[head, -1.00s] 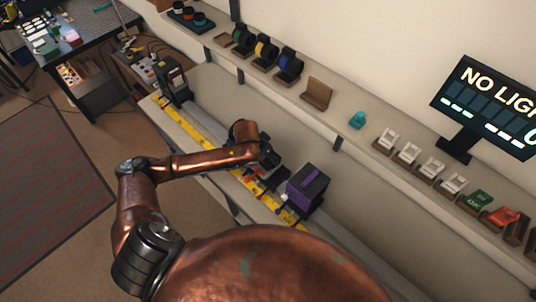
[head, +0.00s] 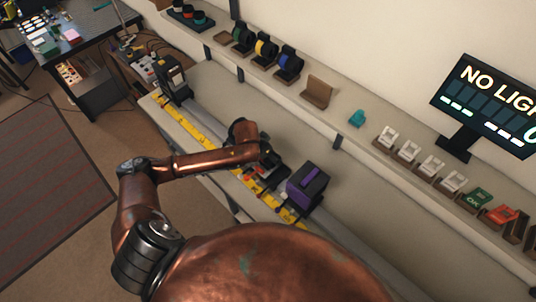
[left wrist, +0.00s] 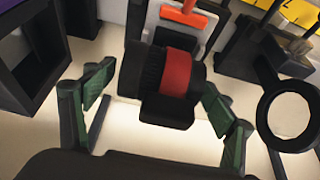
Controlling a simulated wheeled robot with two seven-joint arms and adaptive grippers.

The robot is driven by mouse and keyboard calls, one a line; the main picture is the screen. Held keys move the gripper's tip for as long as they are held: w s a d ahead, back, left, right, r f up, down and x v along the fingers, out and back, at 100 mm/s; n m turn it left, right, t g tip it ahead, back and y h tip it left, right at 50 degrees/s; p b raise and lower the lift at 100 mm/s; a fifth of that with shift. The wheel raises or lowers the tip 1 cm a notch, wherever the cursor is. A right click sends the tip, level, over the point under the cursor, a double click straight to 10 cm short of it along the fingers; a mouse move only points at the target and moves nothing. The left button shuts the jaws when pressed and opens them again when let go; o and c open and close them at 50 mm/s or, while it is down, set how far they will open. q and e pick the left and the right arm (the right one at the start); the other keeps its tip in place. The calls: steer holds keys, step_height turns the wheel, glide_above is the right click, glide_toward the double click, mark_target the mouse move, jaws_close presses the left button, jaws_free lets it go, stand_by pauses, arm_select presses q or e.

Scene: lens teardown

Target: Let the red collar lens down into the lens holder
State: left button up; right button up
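The red collar lens (left wrist: 178,73), a black barrel with a red band, lies on its side in the middle of the left wrist view. A black block (left wrist: 166,111) shows directly below it, perhaps part of the lens holder; I cannot tell how the lens is seated. My left gripper (left wrist: 158,85) has its green-padded fingers spread on either side of the lens. A gap shows at the left finger; the right fingertip is close to the barrel, and contact is unclear. In the head view my left gripper (head: 262,176) is over the bench, hiding the lens. My right gripper is out of view.
An orange-red lever (left wrist: 183,14) stands just behind the lens. A black ring (left wrist: 289,115) is close on the right. A purple and black box (head: 306,187) stands beside my left gripper on the bench. A yellow strip (head: 205,133) runs along the bench.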

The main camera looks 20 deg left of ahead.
arm_select(q)
steer(key=shift+f, duration=0.1)
steer(key=v, duration=1.2)
steer(key=shift+w+a, duration=0.1)
